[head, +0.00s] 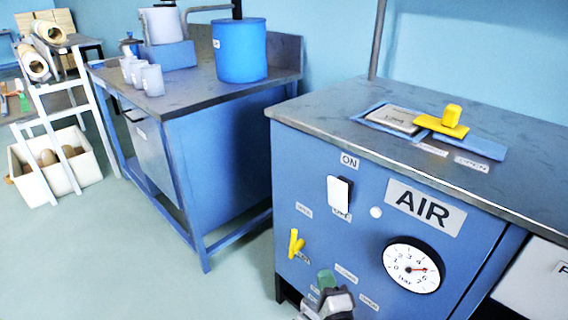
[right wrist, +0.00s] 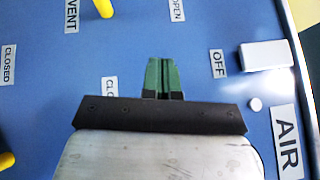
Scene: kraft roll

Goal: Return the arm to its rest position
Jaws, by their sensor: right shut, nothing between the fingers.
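My right gripper (head: 327,281) is low in front of the blue AIR panel, at the bottom of the head view. Its green fingers are shut together with nothing between them, as the right wrist view also shows (right wrist: 164,76). The fingers point at the panel; I cannot tell how far from it they are. The white switch (head: 339,192) is above the gripper in the head view and shows at the upper right in the right wrist view (right wrist: 266,55). My left gripper is not in view.
A yellow lever (head: 295,243) sticks out of the panel near the gripper. A gauge (head: 412,266) is to the right. On the bench top (head: 316,103) is a yellow knob (head: 451,115). A second bench with a blue drum (head: 239,52) stands left, with open floor (head: 115,250) in front.

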